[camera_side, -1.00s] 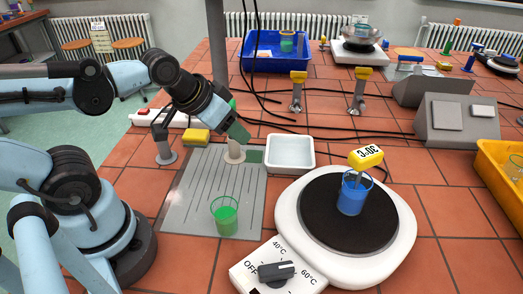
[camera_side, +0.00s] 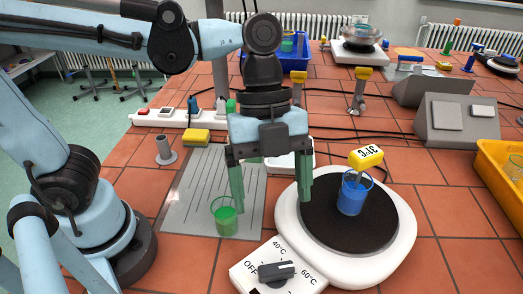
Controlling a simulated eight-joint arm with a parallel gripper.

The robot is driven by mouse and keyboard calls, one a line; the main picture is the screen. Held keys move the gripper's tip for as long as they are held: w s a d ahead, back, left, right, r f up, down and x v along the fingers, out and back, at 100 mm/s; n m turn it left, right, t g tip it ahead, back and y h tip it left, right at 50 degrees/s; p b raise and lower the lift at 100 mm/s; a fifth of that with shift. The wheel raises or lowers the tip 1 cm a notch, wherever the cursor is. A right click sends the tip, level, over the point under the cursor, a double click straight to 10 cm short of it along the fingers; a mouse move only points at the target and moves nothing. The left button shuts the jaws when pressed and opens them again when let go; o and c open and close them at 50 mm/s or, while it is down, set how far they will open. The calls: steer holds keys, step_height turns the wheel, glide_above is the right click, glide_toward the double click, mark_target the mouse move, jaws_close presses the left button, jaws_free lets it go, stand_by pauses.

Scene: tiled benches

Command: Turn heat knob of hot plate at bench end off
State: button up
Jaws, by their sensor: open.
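The hot plate (camera_side: 289,221) stands near the front of the tiled bench, white with a round black heating disc (camera_side: 331,227). Its heat knob (camera_side: 277,271) is dark grey on a white panel at the front left, marked OFF, 40°C and 60°C. The knob's light pointer line is toward the right, on the 60°C side, away from OFF.
A beaker of green liquid (camera_side: 224,217) stands on a grey mat (camera_side: 184,205) left of the hot plate. A white tray (camera_side: 306,148) is partly hidden behind my gripper. A yellow crate (camera_side: 497,178) is at the right. Bare tiles lie right of the plate.

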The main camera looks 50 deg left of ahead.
mark_target(276, 268)
steer(key=shift+m, duration=0.3)
steer(key=shift+s+x, duration=0.15)
steer(key=shift+x, duration=2.9)
steer(key=shift+s+x, duration=0.1)
steer(key=shift+x, duration=2.95)
steer(key=shift+d+r, duration=0.1)
steer(key=shift+c, duration=0.3)
steer(key=c, duration=1)
